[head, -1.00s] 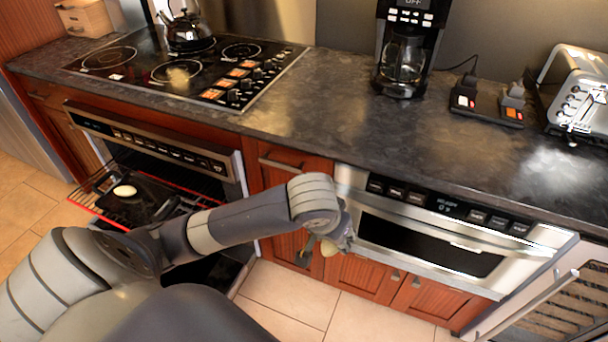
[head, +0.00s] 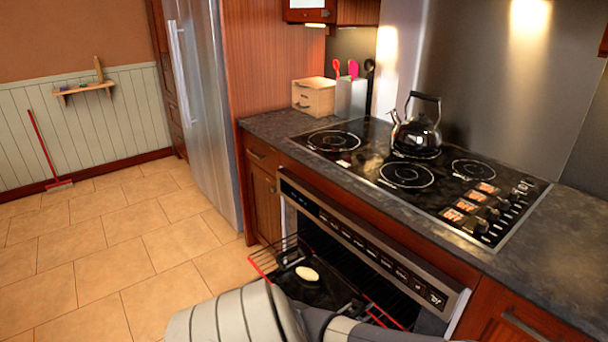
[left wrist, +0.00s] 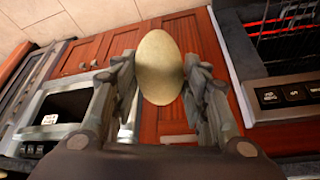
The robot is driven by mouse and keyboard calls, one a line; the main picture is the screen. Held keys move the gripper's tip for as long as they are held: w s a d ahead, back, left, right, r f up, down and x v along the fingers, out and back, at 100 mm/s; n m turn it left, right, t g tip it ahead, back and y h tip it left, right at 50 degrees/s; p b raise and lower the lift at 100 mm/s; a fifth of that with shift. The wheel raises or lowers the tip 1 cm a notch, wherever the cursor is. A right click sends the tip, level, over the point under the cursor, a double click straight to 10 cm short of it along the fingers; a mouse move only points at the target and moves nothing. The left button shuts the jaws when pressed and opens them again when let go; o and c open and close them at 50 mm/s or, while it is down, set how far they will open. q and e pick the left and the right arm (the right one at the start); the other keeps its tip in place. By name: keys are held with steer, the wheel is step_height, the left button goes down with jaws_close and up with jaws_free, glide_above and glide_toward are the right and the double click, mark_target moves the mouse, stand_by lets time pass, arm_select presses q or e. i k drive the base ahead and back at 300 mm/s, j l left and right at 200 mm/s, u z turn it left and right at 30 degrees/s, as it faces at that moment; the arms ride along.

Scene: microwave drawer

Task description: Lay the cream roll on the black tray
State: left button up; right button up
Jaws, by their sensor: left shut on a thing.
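A cream roll (left wrist: 160,68), an oval pale piece, is held between the two fingers of my left gripper (left wrist: 160,80) in the left wrist view. The fingers are shut on its sides. In the head view this gripper and its roll are out of frame; only my arm shows at the bottom. The black tray (head: 290,288) lies on the rack in the open oven below the cooktop. Another pale oval roll (head: 307,273) lies on it. My arm hides the near part of the tray. My right gripper is in neither view.
The red-edged oven rack (head: 262,262) sticks out under the oven's control panel (head: 370,250). It also shows at the top right of the left wrist view (left wrist: 285,28). A cooktop (head: 375,180) with a kettle (head: 418,130) is above. Open tiled floor lies left.

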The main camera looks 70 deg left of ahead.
mark_target(327, 296)
steer(key=k+j, duration=0.15)
steer(key=j, duration=0.3)
steer(key=k+j+z, duration=0.15)
steer(key=j, duration=0.25)
steer(key=k+j, duration=0.25)
steer(key=j, duration=0.15)
steer(key=k+j+z, duration=0.1)
steer(key=j, duration=0.35)
steer(key=k+j+z, duration=0.1)
steer(key=k+j, duration=0.4)
steer(key=j, duration=0.25)
